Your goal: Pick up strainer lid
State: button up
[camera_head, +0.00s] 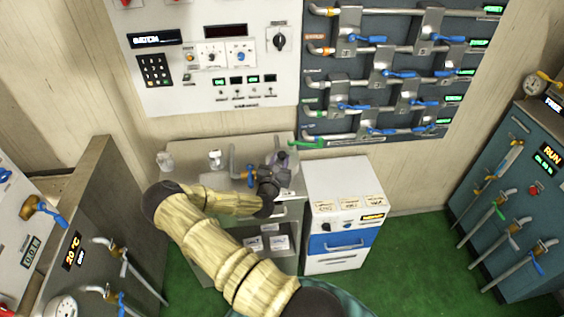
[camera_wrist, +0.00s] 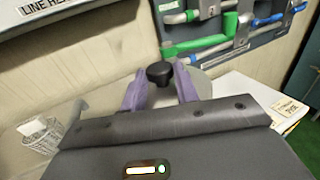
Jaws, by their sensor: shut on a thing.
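The strainer lid shows in the wrist view as a round black knob (camera_wrist: 159,72) above a pale grey round plate (camera_wrist: 204,84). My gripper (camera_wrist: 160,84) has its two purple fingers on either side of the knob, shut on it. In the head view my gripper (camera_head: 281,160) is over the right back part of the grey counter. The lid cannot be made out there behind my gripper and wrist. The wrist view does not clearly show whether the lid is resting or raised.
The grey counter (camera_head: 195,148) carries a pipe with a blue-handled valve (camera_head: 246,177) and a small white item (camera_head: 215,158). A wire basket (camera_wrist: 42,136) stands at left in the wrist view. A white cabinet (camera_head: 340,180) adjoins on the right; a pipe panel (camera_head: 345,75) hangs behind.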

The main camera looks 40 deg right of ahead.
aim_at(280, 164)
notch_tip(280, 164, up, 10)
jog(key=b, duration=0.2)
dwell(0.4)
jog(key=shift+r, duration=0.1)
dwell(0.3)
